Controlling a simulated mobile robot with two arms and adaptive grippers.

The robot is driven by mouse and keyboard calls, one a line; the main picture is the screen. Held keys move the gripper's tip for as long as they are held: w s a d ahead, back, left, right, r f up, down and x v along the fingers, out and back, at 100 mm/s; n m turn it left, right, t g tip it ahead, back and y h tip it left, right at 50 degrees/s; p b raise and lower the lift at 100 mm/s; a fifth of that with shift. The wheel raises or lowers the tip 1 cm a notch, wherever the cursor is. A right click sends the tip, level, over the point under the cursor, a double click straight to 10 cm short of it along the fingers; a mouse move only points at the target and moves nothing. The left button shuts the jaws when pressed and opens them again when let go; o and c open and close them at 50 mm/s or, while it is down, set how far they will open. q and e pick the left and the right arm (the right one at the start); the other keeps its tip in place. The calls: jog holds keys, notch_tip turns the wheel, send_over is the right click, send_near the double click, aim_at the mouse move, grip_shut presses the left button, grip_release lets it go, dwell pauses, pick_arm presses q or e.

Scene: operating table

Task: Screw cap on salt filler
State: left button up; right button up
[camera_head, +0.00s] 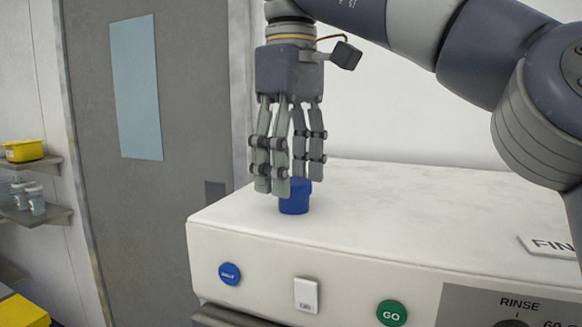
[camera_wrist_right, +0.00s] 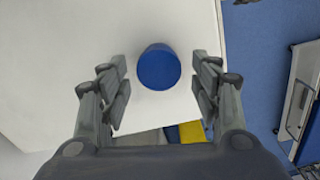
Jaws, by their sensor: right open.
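A blue cap (camera_head: 295,198) stands on the white top of the machine, near its front left corner. My right gripper (camera_head: 290,183) points straight down just above and around it, and its fingers hide part of the cap's top. In the right wrist view the round blue cap (camera_wrist_right: 159,67) lies a little ahead of the gap between the two finger sets of my right gripper (camera_wrist_right: 161,92). Both finger sets stand apart from it, so the gripper is open and empty. I see no salt filler opening. My left gripper is not in view.
The machine's white top (camera_head: 420,205) is clear to the right, apart from a sign (camera_head: 548,246) at its right edge. Its front has a blue button (camera_head: 230,273) and a green GO button (camera_head: 391,313). Shelves with a yellow box (camera_head: 24,150) are at the far left.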

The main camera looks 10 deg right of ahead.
jog(key=n+p, duration=0.1)
jog(key=n, duration=0.2)
jog(key=shift+r+n, duration=0.1)
jog(key=shift+n, duration=0.2)
jog(key=n+p, duration=0.1)
jog(key=n, duration=0.1)
jog(key=shift+s+n, duration=0.1)
jog(key=shift+n, duration=0.6)
